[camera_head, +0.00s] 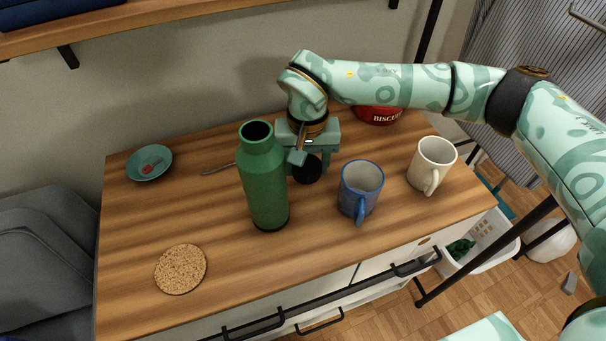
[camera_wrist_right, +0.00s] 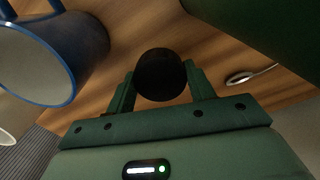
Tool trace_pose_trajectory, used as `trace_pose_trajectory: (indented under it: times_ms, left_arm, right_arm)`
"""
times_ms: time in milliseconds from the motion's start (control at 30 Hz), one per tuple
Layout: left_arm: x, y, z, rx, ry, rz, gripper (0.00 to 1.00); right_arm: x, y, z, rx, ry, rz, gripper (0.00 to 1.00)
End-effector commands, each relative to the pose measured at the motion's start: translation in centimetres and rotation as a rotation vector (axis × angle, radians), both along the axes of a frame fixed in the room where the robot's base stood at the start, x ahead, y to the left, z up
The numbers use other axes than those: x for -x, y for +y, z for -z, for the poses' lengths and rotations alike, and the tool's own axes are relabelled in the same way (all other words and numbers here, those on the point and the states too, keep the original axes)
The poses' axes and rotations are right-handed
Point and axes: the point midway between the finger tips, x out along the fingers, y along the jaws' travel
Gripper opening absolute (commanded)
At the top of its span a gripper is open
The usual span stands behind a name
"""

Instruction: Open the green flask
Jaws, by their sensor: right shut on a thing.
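The green flask (camera_head: 264,185) stands upright on the desk with its mouth open and no lid on it. My right gripper (camera_head: 310,162) is just to the right of the flask, shut on a round black lid (camera_head: 308,169). In the right wrist view the black lid (camera_wrist_right: 160,75) sits between the two fingers (camera_wrist_right: 160,88), and the dark green flask (camera_wrist_right: 280,25) shows at the upper right. I cannot tell whether the lid touches the desk. My left gripper is in neither view.
A blue mug (camera_head: 360,190) stands close to the right of the gripper, with a cream mug (camera_head: 431,165) farther right. A cork coaster (camera_head: 181,269) lies front left, a teal dish (camera_head: 149,163) back left. A spoon (camera_head: 217,169) and a red biscuit bowl (camera_head: 378,115) are behind.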

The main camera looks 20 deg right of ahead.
Motion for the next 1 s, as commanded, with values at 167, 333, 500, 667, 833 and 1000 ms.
trace_pose_trajectory:
  times_ms: [167, 333, 500, 667, 833, 1000]
  left_arm:
    - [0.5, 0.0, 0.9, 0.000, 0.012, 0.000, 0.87]
    - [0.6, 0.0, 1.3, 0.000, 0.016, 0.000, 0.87]
    - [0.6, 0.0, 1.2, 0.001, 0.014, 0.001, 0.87]
    - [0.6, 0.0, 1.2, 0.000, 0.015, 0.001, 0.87]
    - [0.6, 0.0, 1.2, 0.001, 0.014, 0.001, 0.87]
    - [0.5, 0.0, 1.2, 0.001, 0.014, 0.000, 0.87]
  right_arm:
    - [0.1, 0.0, 2.7, 0.000, 0.005, 0.001, 0.26]
    - [0.0, 0.0, 3.8, 0.000, 0.000, 0.001, 0.26]
    - [0.0, 0.0, 3.7, 0.000, -0.001, 0.001, 0.26]
    - [0.0, 0.0, 3.9, 0.001, 0.000, 0.002, 0.64]
    - [0.0, 0.0, 3.9, 0.001, 0.000, 0.002, 0.75]
    - [0.0, 0.0, 3.7, 0.000, -0.001, 0.002, 0.75]
